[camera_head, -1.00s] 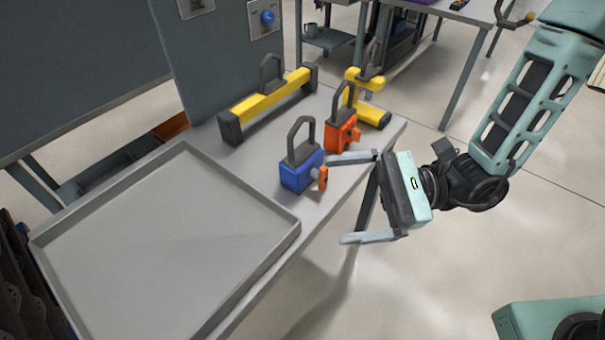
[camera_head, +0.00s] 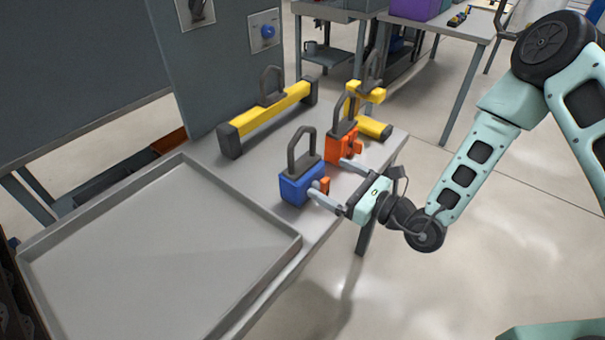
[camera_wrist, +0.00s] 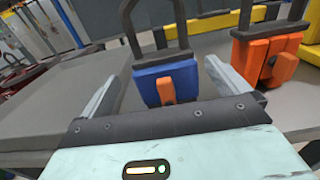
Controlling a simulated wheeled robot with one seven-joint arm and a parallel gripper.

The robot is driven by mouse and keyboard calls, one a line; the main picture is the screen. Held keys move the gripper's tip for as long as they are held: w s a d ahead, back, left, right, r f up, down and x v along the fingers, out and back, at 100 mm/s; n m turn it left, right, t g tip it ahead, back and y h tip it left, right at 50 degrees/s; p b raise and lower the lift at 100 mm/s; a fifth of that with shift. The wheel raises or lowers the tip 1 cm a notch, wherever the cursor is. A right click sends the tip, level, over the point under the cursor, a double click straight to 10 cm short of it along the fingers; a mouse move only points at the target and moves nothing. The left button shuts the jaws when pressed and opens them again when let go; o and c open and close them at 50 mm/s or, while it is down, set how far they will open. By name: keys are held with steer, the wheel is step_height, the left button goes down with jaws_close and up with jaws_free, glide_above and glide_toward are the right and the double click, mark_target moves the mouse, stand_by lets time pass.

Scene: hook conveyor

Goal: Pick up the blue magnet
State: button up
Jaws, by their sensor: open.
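The blue magnet (camera_head: 301,186) stands upright on the grey table, with a dark loop handle on top and an orange lever on its front. In the wrist view the blue magnet (camera_wrist: 168,80) is straight ahead, between and beyond the fingers. My gripper (camera_head: 333,180) is open and empty at the table's front edge, with its fingers pointing at the magnet's front. In the wrist view my gripper (camera_wrist: 165,85) has one finger on each side of the magnet's lower part. I cannot tell whether the fingers touch it.
An orange magnet (camera_head: 341,146) stands just behind and right, close to one finger; it also shows in the wrist view (camera_wrist: 265,58). A yellow bar lifter (camera_head: 268,112) and a yellow clamp (camera_head: 372,127) stand farther back. A large empty grey tray (camera_head: 160,255) lies to the left.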

mark_target(309, 167)
steer(key=p+x, duration=0.1)
steer(key=x, duration=0.6)
steer(key=shift+w+a+f, duration=0.1)
steer(key=shift+w+f, duration=0.05)
steer(key=c, duration=1.5)
steer(key=shift+c, duration=1)
steer(key=shift+r, duration=5.15)
